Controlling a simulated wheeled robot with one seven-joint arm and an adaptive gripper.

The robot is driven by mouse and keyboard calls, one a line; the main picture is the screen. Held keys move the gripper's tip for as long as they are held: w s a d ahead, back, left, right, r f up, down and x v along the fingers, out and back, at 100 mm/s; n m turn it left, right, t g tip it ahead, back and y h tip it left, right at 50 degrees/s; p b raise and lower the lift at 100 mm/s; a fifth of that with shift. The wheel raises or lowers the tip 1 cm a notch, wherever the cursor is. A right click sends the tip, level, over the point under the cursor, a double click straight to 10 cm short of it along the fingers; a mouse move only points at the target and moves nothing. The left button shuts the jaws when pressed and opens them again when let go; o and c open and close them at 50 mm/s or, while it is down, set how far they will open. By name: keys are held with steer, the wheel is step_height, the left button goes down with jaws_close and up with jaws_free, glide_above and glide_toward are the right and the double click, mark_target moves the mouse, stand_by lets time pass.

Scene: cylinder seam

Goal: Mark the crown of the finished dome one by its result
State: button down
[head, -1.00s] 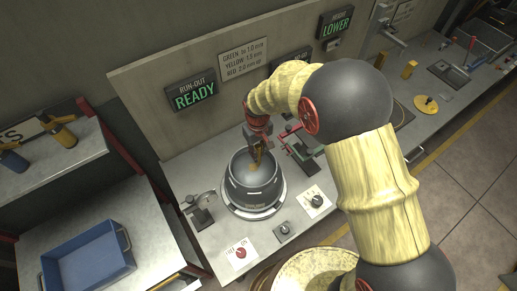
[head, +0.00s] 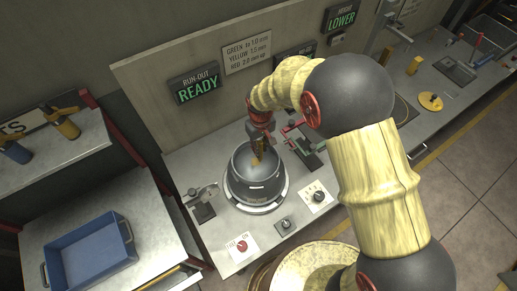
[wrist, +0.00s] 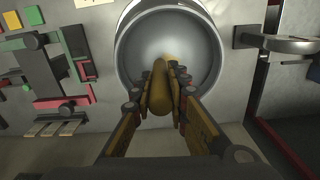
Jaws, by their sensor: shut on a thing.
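The dark grey dome piece (head: 262,193) stands on a round base on the bench. In the wrist view its round grey top (wrist: 148,45) shows inside a pale rim. My gripper (head: 259,146) is over it, shut on an ochre-yellow marker (wrist: 161,93). The marker points down at the top in the head view; I cannot tell whether its tip touches. The run-out display (head: 196,87) reads READY. A card (head: 247,53) reads green to 1.0 mm, yellow 1.5 mm, red 2.0 mm up. Another display (head: 340,17) reads LOWER.
A blue tray (head: 90,258) and a shelf (head: 88,151) with yellow and blue items are at left.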

mark_target(261, 142)
steer(key=shift+w+d+r, duration=0.15)
steer(key=shift+w+r, duration=0.05)
steer(key=shift+r, duration=0.75)
steer(key=shift+s+r+p, duration=0.2)
steer(key=shift+r+p, duration=0.6)
steer(key=shift+r, duration=0.25)
steer(key=shift+w+r+p, duration=0.1)
steer(key=shift+r+p, duration=0.3)
steer(key=shift+r, duration=0.35)
steer(key=shift+r+p, duration=0.5)
steer(key=shift+r, duration=0.75)
steer(key=shift+f, duration=0.1)
